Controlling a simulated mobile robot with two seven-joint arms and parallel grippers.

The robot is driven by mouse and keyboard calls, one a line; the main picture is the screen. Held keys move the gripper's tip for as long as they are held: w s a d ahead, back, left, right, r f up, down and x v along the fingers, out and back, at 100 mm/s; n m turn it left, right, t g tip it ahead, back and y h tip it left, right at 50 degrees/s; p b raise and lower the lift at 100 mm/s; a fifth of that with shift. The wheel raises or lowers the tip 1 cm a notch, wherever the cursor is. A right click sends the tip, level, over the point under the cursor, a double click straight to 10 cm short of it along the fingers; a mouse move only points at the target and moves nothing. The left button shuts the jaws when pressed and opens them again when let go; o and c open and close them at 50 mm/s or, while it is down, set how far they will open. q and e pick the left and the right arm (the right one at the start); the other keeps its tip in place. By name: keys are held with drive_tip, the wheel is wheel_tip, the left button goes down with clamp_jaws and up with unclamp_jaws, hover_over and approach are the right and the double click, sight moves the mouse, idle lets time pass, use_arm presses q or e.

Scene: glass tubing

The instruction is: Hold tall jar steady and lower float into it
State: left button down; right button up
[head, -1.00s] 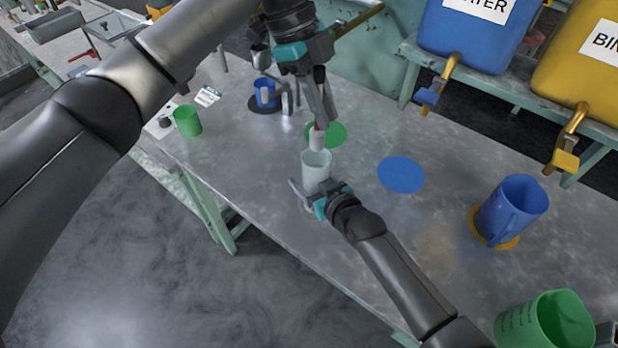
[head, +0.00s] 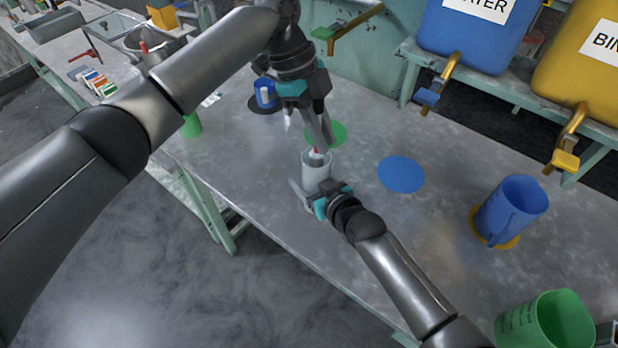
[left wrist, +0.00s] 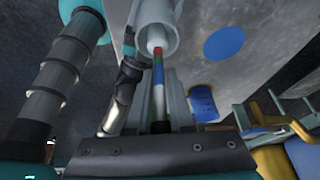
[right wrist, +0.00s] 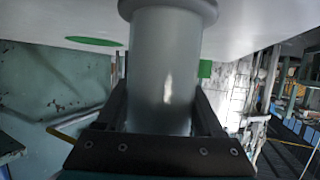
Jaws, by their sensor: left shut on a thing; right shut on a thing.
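The tall jar (head: 317,168) is a pale translucent cylinder standing upright on the grey bench. My right gripper (head: 318,195) is shut around its lower part; in the right wrist view the jar (right wrist: 165,75) fills the space between the fingers. My left gripper (head: 326,144) is just above the jar, shut on the float (head: 316,154). The float's lower end shows at the jar's mouth. In the left wrist view the float (left wrist: 158,85) is a slim stem with red, green and blue bands, pointing into the jar mouth (left wrist: 155,30). Its depth inside is hard to tell.
A green disc (head: 335,132) lies behind the jar and a blue disc (head: 401,174) to its right. A blue jug (head: 512,208) and a green jug (head: 545,325) stand further right. A blue mug (head: 264,95) stands behind left. The bench's front edge is close to the jar.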

use_arm(q)
drive_tip(key=c, duration=0.7)
unclamp_jaws()
drive_tip(key=v, duration=1.2)
use_arm(e)
drive_tip(key=o, duration=1.5)
drive_tip(key=shift+v, duration=6.05)
